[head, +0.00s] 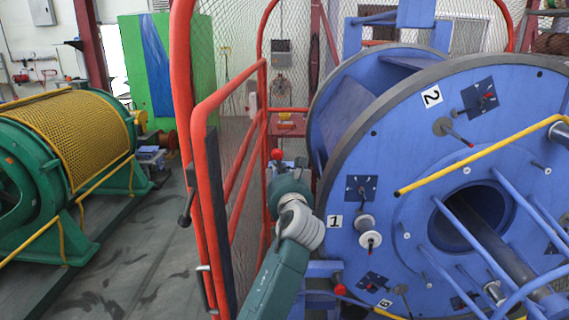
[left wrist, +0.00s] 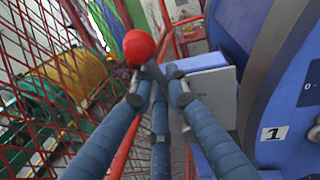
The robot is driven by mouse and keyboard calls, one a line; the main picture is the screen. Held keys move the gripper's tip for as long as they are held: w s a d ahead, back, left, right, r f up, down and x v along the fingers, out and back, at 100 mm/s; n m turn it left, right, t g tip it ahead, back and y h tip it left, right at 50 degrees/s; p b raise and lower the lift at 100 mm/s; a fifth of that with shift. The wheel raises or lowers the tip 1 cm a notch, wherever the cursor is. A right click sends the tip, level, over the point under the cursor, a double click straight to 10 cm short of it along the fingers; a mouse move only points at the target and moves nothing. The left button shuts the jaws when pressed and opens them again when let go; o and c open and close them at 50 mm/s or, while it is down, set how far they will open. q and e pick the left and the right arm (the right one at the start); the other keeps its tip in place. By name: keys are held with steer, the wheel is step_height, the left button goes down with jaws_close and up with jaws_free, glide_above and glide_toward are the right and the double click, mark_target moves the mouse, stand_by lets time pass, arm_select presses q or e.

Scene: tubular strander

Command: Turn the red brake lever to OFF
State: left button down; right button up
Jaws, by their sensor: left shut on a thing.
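The brake lever has a round red knob (head: 277,154), which also shows large in the left wrist view (left wrist: 139,46). Its dark shaft runs down from the knob beside a blue and grey box (left wrist: 211,92). My left gripper (head: 279,166) is at the lever just under the knob. In the left wrist view its blue-grey fingers (left wrist: 156,82) are closed around the shaft, with the knob standing free above the fingertips. The lower shaft is hidden by the fingers, and no OFF marking is readable. My right gripper is in neither view.
A large blue numbered wheel (head: 385,140) stands close on the right. A red railing (head: 203,140) with wire mesh stands close on the left. A green and yellow drum machine (head: 75,140) is farther left, beyond open floor (head: 150,225).

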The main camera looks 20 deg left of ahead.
arm_select(q)
steer(key=shift+s+a+f+n+p, duration=0.15)
steer(key=shift+a+f+n+p, duration=0.1)
steer(key=shift+a+n+p, duration=0.3)
steer(key=shift+s+a+f+n+p, duration=0.1)
steer(key=shift+a+f+n+p, duration=0.2)
steer(key=shift+n, duration=0.35)
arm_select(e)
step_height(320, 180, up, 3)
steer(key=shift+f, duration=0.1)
arm_select(q)
steer(key=shift+r, duration=0.1)
steer(key=c, duration=1.8)
jaws_free()
steer(key=shift+a, duration=0.1)
steer(key=shift+o, duration=0.2)
steer(key=shift+s, duration=0.1)
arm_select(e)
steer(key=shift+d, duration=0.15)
arm_select(q)
steer(key=v, duration=1.2)
steer(key=shift+r, duration=0.25)
